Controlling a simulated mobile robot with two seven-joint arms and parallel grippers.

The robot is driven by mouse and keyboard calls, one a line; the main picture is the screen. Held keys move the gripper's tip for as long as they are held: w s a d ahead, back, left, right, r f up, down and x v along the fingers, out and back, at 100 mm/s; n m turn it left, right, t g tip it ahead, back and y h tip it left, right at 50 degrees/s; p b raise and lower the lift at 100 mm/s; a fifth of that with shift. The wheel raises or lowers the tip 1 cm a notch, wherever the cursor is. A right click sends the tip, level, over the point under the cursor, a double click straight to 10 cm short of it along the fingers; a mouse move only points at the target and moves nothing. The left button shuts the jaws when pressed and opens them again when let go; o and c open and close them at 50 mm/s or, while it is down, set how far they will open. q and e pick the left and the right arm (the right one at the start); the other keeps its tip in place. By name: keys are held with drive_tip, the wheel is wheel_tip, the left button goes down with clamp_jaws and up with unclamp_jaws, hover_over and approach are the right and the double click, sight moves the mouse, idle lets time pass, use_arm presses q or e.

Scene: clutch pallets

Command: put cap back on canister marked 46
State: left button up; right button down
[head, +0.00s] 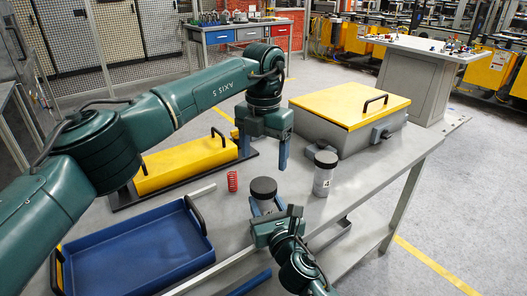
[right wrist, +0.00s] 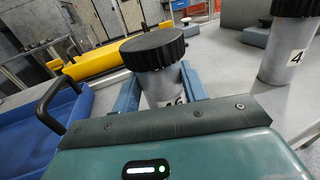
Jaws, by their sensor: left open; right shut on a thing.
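The grey canister marked 46 (right wrist: 163,86) stands between the fingers of my right gripper (head: 267,208), which is shut on it. Its label is partly hidden by the gripper body in the right wrist view. A black ribbed cap (right wrist: 153,47) is on top of this canister; the cap also shows in the head view (head: 263,187). I cannot tell how tightly it is seated. My left gripper (head: 263,150) is open and empty, pointing down, above and behind the cap and apart from it.
A second capped canister (head: 324,178), its label starting with 4, stands to the right. A red spring (head: 232,181) stands to the left. A blue tray (head: 140,255), a yellow block (head: 185,163) and a grey case with a yellow lid (head: 350,103) take up other parts of the table.

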sight(264, 185)
use_arm(q)
drive_tip(key=shift+f, duration=4.05)
drive_tip(key=shift+c, duration=0.5)
drive_tip(key=c, duration=0.9)
drive_tip(key=o, duration=1.2)
drive_tip(key=shift+c, duration=0.2)
drive_tip(key=shift+r, duration=0.15)
wheel_tip(264, 185, up, 12)
